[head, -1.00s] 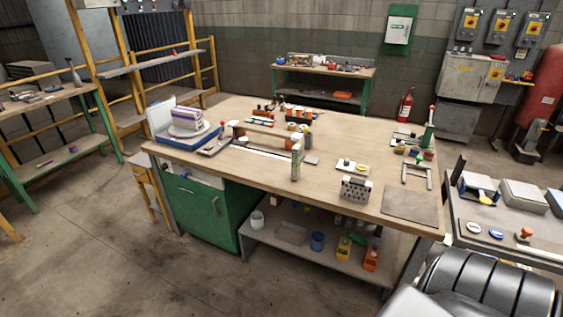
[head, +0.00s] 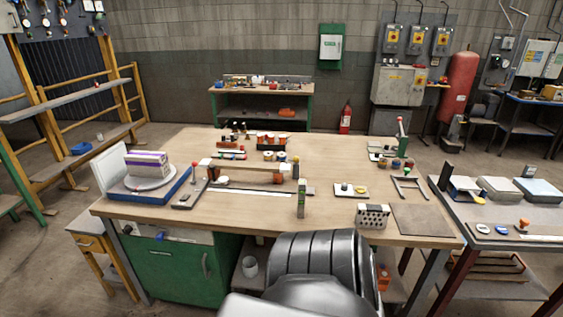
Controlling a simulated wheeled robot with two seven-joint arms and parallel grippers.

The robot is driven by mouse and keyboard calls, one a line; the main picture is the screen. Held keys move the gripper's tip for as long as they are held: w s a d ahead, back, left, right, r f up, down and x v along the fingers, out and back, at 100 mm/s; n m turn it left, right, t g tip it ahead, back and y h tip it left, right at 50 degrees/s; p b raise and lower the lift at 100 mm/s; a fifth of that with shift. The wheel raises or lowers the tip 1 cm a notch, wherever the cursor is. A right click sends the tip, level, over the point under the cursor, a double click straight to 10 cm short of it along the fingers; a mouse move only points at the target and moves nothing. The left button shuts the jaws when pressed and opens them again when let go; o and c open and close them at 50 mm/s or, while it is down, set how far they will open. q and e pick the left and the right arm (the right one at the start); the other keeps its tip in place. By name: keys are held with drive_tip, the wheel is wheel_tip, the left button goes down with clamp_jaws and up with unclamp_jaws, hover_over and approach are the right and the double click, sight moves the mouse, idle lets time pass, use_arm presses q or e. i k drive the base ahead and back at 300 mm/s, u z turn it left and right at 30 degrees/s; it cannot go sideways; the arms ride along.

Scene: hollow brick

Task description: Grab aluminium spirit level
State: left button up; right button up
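I cannot pick out the aluminium spirit level for certain. A long, thin, silvery bar (head: 250,192) lies flat near the middle of the wooden workbench (head: 340,215) and may be a level or a straightedge. A small upright greenish block (head: 301,200) stands by its right end. A pale strip (head: 540,238) also lies on the right-hand table. Neither of my grippers shows in the head view, so I cannot see whether either holds anything.
A grey perforated brick (head: 372,216) and a flat grey plate (head: 420,219) sit at the bench's right front. A blue turntable base (head: 150,188) stands at the left. A second table (head: 510,232) stands to the right. Part of my own body covers the bench's front edge.

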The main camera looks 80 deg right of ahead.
sight(301, 182)
drive_tip(key=z, duration=0.3)
drive_tip(key=i, duration=0.7)
drive_tip(key=z, duration=1.2)
drive_tip(key=i, duration=0.6)
drive_tip(key=z, duration=0.6)
